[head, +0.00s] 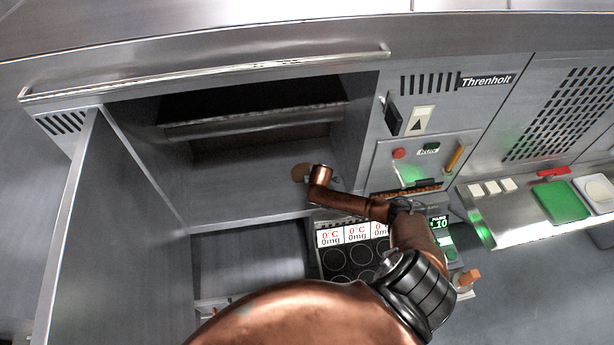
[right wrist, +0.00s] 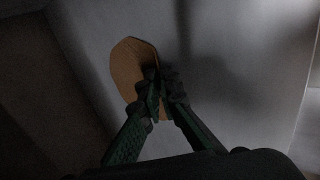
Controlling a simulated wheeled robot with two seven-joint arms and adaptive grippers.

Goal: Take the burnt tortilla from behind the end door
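The burnt tortilla (head: 299,173) is a flat brown disc inside the open compartment, near its right side in the head view. It shows larger and tilted in the right wrist view (right wrist: 130,72). My right gripper (right wrist: 161,90) has its fingertips close together at the right edge of the disc, shut on it; the left finger covers part of its face. In the head view the right gripper is mostly hidden by my copper wrist. The end door (head: 65,240) stands swung open at the left. My left gripper is not in view.
A horizontal bar (head: 255,122) crosses the compartment, and a long rail (head: 210,77) runs above. Right of the opening are a control panel (head: 418,160) and a shelf with a green pad (head: 560,202). Below is a tray marked with rings (head: 336,258).

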